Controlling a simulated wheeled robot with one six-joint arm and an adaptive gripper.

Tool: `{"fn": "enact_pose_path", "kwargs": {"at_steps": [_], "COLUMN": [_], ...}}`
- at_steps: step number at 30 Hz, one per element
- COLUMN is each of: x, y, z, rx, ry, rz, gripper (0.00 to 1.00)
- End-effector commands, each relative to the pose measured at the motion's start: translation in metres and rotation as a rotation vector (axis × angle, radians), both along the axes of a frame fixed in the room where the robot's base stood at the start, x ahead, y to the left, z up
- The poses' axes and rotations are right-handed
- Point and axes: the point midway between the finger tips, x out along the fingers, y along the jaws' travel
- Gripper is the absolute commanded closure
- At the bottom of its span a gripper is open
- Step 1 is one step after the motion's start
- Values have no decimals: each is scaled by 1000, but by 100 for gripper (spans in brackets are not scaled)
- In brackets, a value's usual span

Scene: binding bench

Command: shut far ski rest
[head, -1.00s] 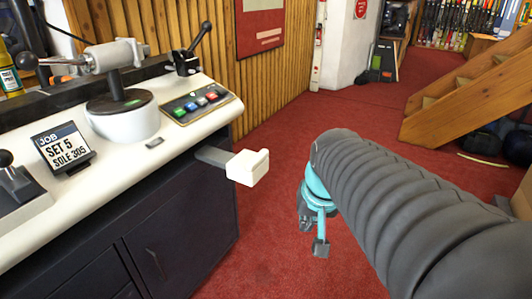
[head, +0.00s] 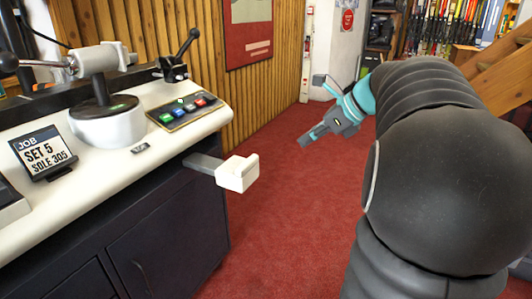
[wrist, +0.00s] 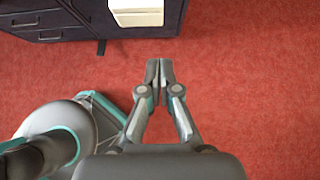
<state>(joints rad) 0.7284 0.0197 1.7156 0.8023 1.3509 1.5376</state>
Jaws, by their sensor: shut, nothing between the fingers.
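The far ski rest is a white block (head: 237,173) on a grey bar (head: 203,164) that sticks out from the bench's right end, over the red floor. In the wrist view the white block (wrist: 137,12) shows at the top edge, partly cut off. My gripper (head: 305,139) is right of the ski rest in the head view, apart from it, with its fingers pointing left and down. In the wrist view my gripper (wrist: 159,66) has its fingertips together with nothing between them, over red carpet short of the block.
The bench top (head: 117,162) holds a white-based clamp (head: 106,120), a button panel (head: 187,109), a job sign (head: 44,158) and a black-knobbed lever (head: 180,55). The dark cabinet (head: 160,235) stands below. Red carpet (head: 275,235) between bench and arm is clear.

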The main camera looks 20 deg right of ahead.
Motion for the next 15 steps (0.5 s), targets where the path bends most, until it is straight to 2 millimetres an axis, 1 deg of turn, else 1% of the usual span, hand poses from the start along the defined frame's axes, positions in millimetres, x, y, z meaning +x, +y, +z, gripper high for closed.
{"fn": "enact_pose_path", "kwargs": {"at_steps": [5, 8, 15], "x": [5, 12, 36], "y": [5, 11, 31], "z": [-8, -18, -50], "rx": [12, 12, 10], "ry": [13, 12, 14], "rz": [-13, -13, -12], "gripper": [100, 100, 100]}}
